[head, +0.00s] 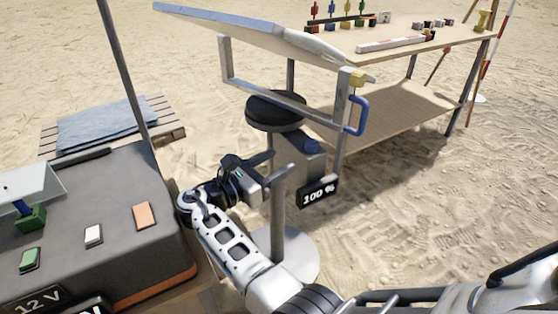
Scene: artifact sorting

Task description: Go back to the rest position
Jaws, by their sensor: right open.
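My right gripper (277,169) is in the middle of the head view, at the end of a white arm that rises from the bottom edge. Its two fingers point right and stand apart, with nothing between them. It appears in front of the post below a round black stool seat (275,111); I cannot tell how far apart they are. My left gripper is not in view.
A dark case (120,195) with small coloured blocks stands at left. A tilted panel (250,35) on a metal frame is behind the gripper. A wooden table (445,42) with small items stands at back right. Open sand lies right.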

